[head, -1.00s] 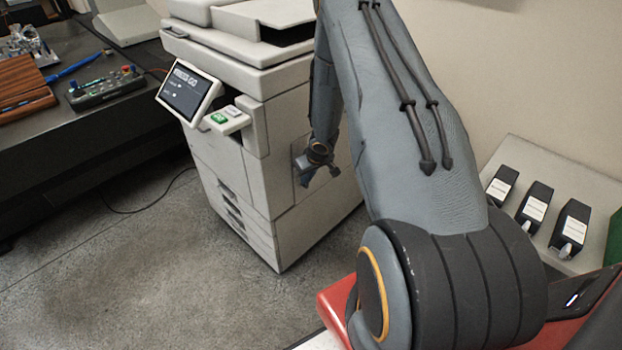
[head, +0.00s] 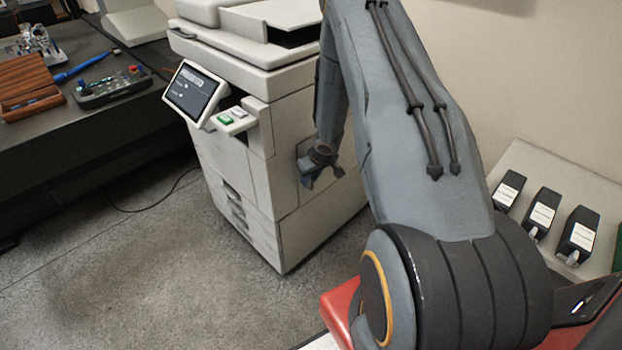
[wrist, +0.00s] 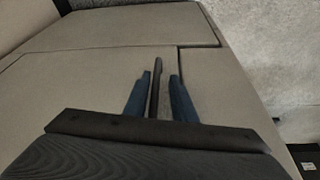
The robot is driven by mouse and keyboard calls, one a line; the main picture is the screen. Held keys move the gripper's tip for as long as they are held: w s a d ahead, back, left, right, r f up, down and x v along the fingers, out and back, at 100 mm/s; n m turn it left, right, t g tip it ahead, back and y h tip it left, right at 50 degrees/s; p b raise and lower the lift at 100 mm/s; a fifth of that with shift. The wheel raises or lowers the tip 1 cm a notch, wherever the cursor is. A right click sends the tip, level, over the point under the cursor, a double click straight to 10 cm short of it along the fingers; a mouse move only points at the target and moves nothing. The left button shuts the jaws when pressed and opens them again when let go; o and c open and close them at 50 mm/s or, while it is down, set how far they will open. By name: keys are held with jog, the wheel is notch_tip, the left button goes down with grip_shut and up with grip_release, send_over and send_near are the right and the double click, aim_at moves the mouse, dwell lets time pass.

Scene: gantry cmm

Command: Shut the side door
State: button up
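The side door (head: 322,205) is a pale panel on the right flank of the grey-white printer (head: 232,165). It looks about flush with the body; I cannot tell whether a small gap is left. In the wrist view the door (wrist: 95,85) fills much of the picture, with seams at its top and right. My gripper (head: 321,172) is close against the door. In the wrist view its two blue fingers (wrist: 160,78) stand apart, with a thin dark bar (wrist: 155,88) between them, perhaps a handle. I cannot tell whether they touch it.
A tilted screen (head: 194,93) and a small button shelf (head: 232,122) jut from the printer's front. A dark bench (head: 90,135) stands at the left. Several black-and-white units (head: 541,212) sit on a pale surface at the right. The floor in front is clear.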

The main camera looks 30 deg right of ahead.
jog(key=v, duration=0.7)
jog(key=shift+d, duration=0.3)
jog(key=shift+r, duration=0.1)
jog(key=s+a+r+g+h, duration=0.1)
jog(key=s+a+r, duration=0.3)
jog(key=r, duration=0.4)
jog(key=s+a+r+h, duration=0.1)
jog(key=s+a+r, duration=0.2)
jog(key=r, duration=0.4)
jog(key=s+a+r+g, duration=0.1)
jog(key=s+a+r, duration=0.3)
jog(key=s, duration=0.5)
jog(key=s+a+r+g+y, duration=0.1)
jog(key=s+a+r, duration=0.3)
jog(key=s+a, duration=0.4)
jog(key=shift+s+a+r+m+g+y, duration=0.3)
jog(key=shift+s+a+m, duration=0.1)
jog(key=shift+s, duration=0.35)
